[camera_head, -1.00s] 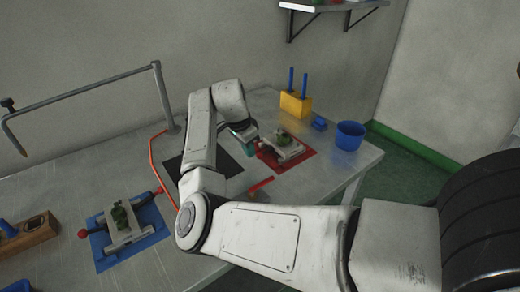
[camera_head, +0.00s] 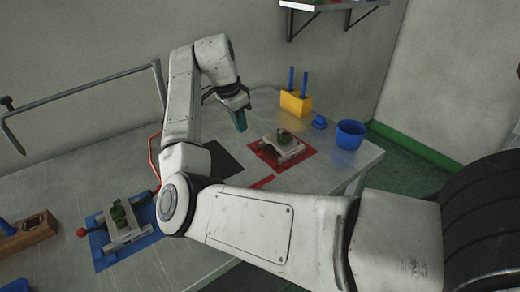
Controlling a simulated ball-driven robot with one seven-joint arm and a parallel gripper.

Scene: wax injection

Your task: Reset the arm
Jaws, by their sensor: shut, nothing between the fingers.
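My arm reaches over the table (camera_head: 320,181) from the lower right and bends up at the elbow. My gripper (camera_head: 240,122) hangs from the wrist above the back part of the table, with its teal fingers pointing down. It is shut and empty. It is up and to the left of the red mat (camera_head: 262,149), apart from it. A metal fixture with a green part (camera_head: 285,138) sits on the red mat.
A yellow block (camera_head: 295,104) with blue pegs, a small blue item (camera_head: 320,122) and a blue cup (camera_head: 350,134) stand at the back right. A blue mat (camera_head: 104,262) with another fixture (camera_head: 122,226) lies left. A shelf (camera_head: 330,5) hangs above.

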